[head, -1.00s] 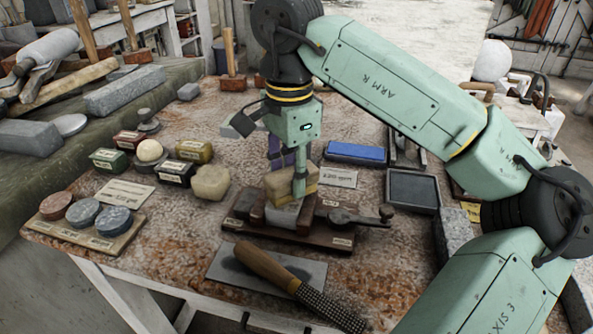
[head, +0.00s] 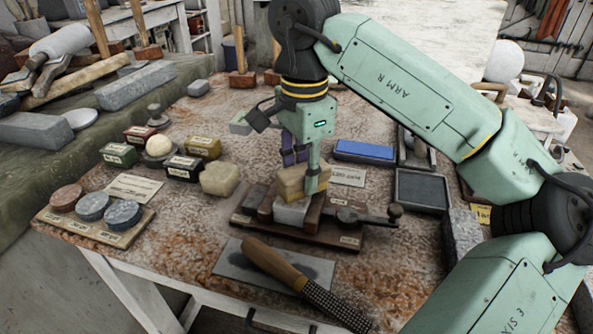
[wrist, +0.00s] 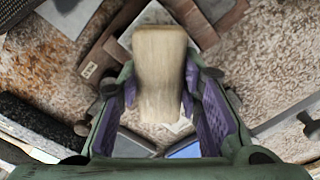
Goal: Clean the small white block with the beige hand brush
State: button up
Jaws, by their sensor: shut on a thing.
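The beige hand brush (head: 300,183) is in my gripper (head: 303,178), right above the small white block. In the wrist view the brush (wrist: 160,75) sits between the two purple-padded fingers of my gripper (wrist: 160,95). The small white block (head: 291,213) sits between dark wooden jaws on a brown wooden holder (head: 335,240). The brush covers the block's upper back part in the head view. I cannot tell whether the brush's underside touches it.
A wooden-handled rasp (head: 275,265) lies on a grey sheet (head: 232,262) in front of the holder. A cream lump (head: 220,179) is left of it. A blue block (head: 364,150) and a dark tray (head: 422,190) are behind right. The holder's metal handle (head: 370,217) sticks out right.

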jog(key=shift+w+d, duration=0.45)
jog(key=shift+d, duration=0.4)
jog(key=shift+s+a, duration=0.35)
jog(key=shift+a, duration=0.3)
jog(key=shift+s+a, duration=0.3)
jog(key=shift+a, duration=0.35)
jog(key=shift+s+a, duration=0.35)
jog(key=shift+a, duration=0.3)
jog(key=shift+w+d+r+p, duration=0.3)
jog(key=shift+d+r, duration=0.25)
jog(key=shift+d, duration=0.05)
jog(key=shift+w+d+r, duration=0.15)
jog(key=shift+w+d, duration=0.05)
jog(key=shift+d, duration=0.2)
jog(key=shift+r+p, duration=1.05)
jog(key=shift+r, duration=0.25)
